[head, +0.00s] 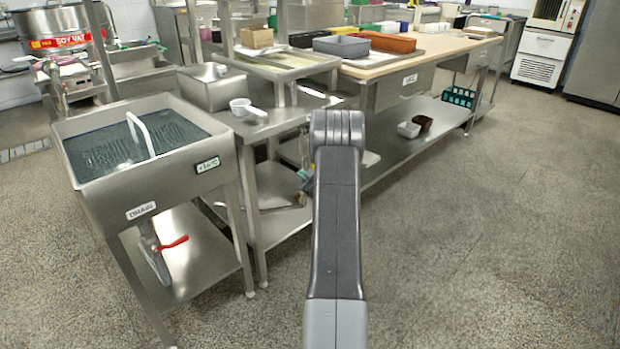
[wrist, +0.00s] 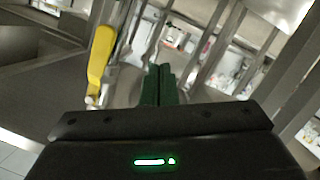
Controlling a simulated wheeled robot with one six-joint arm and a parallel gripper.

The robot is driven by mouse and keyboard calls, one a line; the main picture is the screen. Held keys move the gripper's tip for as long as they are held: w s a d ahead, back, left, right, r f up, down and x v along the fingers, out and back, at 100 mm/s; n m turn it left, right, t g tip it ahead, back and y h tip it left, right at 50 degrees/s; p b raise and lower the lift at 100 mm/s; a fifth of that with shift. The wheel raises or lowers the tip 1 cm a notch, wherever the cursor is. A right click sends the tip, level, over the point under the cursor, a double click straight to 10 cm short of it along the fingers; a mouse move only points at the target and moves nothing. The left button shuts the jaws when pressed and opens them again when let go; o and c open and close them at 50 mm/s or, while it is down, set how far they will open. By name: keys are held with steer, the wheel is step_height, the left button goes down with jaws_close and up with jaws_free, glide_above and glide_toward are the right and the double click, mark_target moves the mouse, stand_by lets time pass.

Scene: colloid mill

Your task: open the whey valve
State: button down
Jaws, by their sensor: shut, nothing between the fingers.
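A yellow lever handle (wrist: 101,62) shows in the wrist view, left of my gripper and apart from it. It hangs steeply, with its lower end by a small pale fitting. No label on it is readable, so I cannot tell whether it is the whey valve. My gripper (wrist: 159,70) has its green fingers together, shut and empty, pointing toward metal legs. In the head view my arm reaches forward and hides its own gripper. A red lever (head: 173,243) on a pipe under the sink marked DRAIN (head: 140,211) is another valve.
The steel sink (head: 215,160) holds dark liquid and a white curved bar. Right of it stands a steel table with a white cup (head: 240,107). A long wooden-topped bench (head: 440,48) carries grey and orange-brown trays. The speckled floor at right is clear.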

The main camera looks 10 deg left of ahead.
steer(key=s+f+p+v, duration=0.1)
steer(key=f+p+v, duration=0.1)
steer(key=v, duration=0.7)
steer(key=shift+s+p, duration=0.3)
steer(key=shift+r, duration=0.1)
